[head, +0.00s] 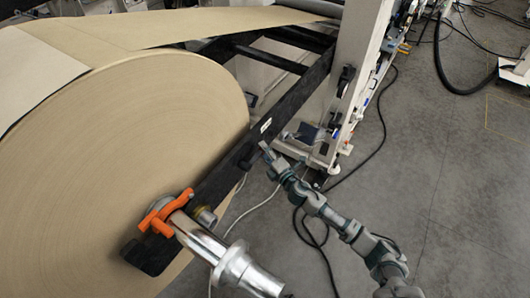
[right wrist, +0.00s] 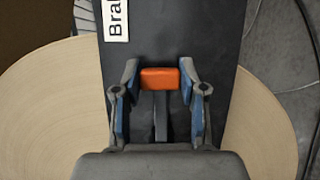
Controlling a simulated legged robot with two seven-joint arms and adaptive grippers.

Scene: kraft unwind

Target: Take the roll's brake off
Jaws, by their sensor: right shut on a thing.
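The large kraft paper roll (head: 110,160) fills the left of the head view. A long black arm (head: 222,170) runs beside it; it also fills the middle of the right wrist view (right wrist: 205,30). A white label (right wrist: 115,18), partly cut off, reads "Bra…". The brake lever has an orange tip (right wrist: 159,79) on a dark stem and stands against the black arm. My right gripper (head: 265,148) is at this arm. In the right wrist view its fingers (right wrist: 158,72) are shut on the lever's orange tip, one on each side. My left gripper is not in view.
An orange clamp (head: 165,213) sits around the silver shaft (head: 205,245) at the roll's centre. The white machine frame (head: 350,75) stands behind my right gripper. Black cables (head: 375,130) lie on the floor. The grey floor (head: 445,190) at right is mostly clear.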

